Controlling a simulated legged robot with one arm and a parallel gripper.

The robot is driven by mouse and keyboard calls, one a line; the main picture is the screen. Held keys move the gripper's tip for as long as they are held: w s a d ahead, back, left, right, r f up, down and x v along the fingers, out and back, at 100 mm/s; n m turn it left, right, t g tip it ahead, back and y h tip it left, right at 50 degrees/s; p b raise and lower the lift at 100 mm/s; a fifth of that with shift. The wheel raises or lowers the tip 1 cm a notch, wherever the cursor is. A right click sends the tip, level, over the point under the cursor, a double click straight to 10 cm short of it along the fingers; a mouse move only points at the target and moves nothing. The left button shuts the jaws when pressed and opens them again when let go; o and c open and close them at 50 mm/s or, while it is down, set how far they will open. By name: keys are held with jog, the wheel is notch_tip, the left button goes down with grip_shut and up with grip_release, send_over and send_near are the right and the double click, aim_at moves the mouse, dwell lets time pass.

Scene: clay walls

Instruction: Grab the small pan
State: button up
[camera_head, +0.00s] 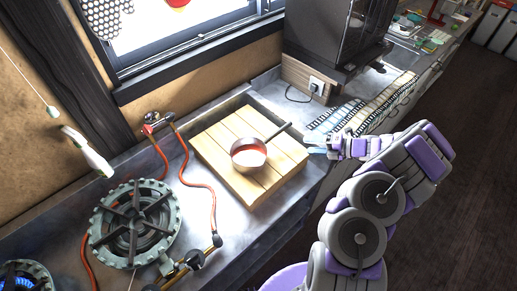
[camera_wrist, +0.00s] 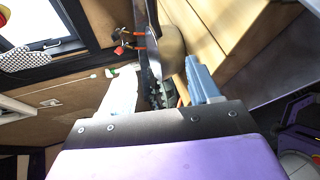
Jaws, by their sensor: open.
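The small pan (camera_head: 248,158) is metal with a reddish inside. It sits upright on a wooden board, its dark handle (camera_head: 278,132) pointing up and right toward the window-side counter. My gripper (camera_head: 316,147) is just right of the board, apart from the pan and a little beyond the handle's end. In the wrist view my gripper (camera_wrist: 163,85) is open, with one pale finger and one blue finger. The pan's metal side (camera_wrist: 171,52) and a dark bar that looks like its handle (camera_wrist: 146,40) show ahead, near the gap between the fingers.
The wooden board (camera_head: 225,132) lies on a metal counter. A gas burner (camera_head: 135,222) with red hoses (camera_head: 203,185) stands to the left. A dark cabinet-like appliance (camera_head: 335,35) stands behind, and a patterned cloth or strip (camera_head: 365,105) lies to the right. The floor at right is clear.

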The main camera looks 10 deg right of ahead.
jog(key=b, duration=0.3)
send_near(264, 144)
jog(key=w+f, duration=0.1)
jog(key=w+a+f, duration=0.1)
jog(key=w, duration=0.1)
jog(key=shift+a+f, duration=0.15)
jog(key=b+x, duration=0.1)
jog(key=x, duration=0.1)
jog(key=b+x, duration=0.1)
jog(key=x, duration=0.2)
jog(key=shift+s+a, duration=0.15)
jog(key=shift+a, duration=0.2)
jog(key=shift+c, duration=0.3)
jog(key=shift+d, duration=0.15)
jog(key=c, duration=0.6)
jog(key=shift+s, duration=0.1)
grip_shut()
jog(key=shift+f, duration=0.1)
